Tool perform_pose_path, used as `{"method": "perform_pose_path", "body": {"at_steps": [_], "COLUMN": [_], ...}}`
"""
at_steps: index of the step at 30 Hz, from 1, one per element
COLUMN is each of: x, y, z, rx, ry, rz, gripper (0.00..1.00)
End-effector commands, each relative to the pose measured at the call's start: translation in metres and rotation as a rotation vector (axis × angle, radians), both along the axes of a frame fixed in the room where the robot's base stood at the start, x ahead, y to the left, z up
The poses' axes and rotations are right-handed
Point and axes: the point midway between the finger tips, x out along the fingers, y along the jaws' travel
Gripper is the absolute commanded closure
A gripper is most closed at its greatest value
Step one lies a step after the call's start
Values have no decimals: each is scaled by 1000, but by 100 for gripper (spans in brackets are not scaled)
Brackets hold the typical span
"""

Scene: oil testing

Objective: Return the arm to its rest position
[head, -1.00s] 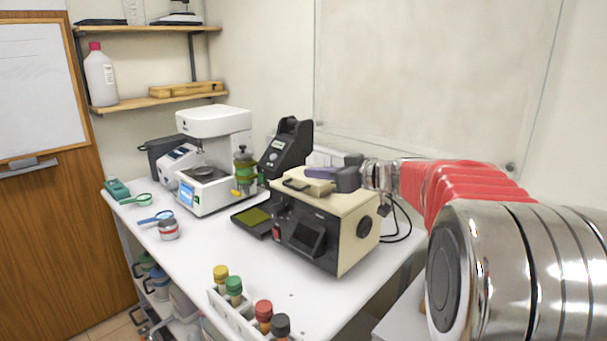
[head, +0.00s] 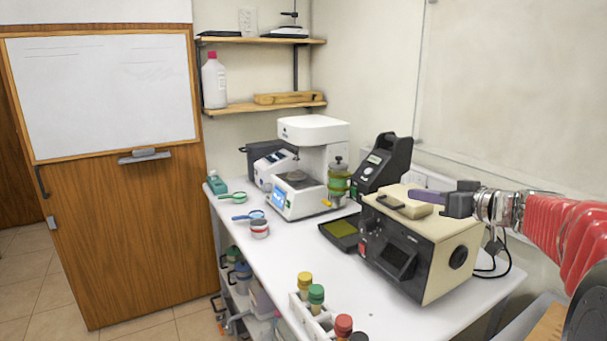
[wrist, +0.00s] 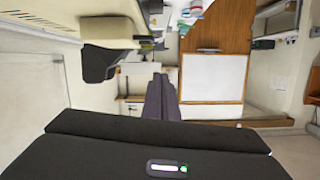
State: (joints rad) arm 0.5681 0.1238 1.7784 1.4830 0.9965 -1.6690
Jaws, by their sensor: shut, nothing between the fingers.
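My gripper (head: 416,195) is at the right in the head view, at the end of my red and silver arm. It points left, level with the top of a beige and black tester box (head: 425,245); whether it touches the box I cannot tell. In the wrist view its two dark fingers (wrist: 161,90) are together with nothing between them.
A white bench (head: 290,248) carries a white instrument (head: 312,165), a black device (head: 383,167) and a rack with several capped bottles (head: 316,297). A wooden cabinet (head: 130,240) with a whiteboard (head: 105,90) stands left. Open floor (head: 35,285) shows at the lower left.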

Motion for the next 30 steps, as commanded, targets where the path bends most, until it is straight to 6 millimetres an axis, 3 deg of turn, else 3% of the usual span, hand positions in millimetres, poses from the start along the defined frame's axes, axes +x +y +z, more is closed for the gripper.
{"method": "perform_pose_path", "body": {"at_steps": [5, 11, 21, 30], "x": [-12, -47, -137, -225], "y": [2, 13, 60, 92], "z": [-38, -89, -148, -179], "rx": [122, 215, 221, 94], "ry": [188, 438, 805, 981], "rz": [-40, -109, -251, -401], "gripper": [100, 100, 100, 100]}}
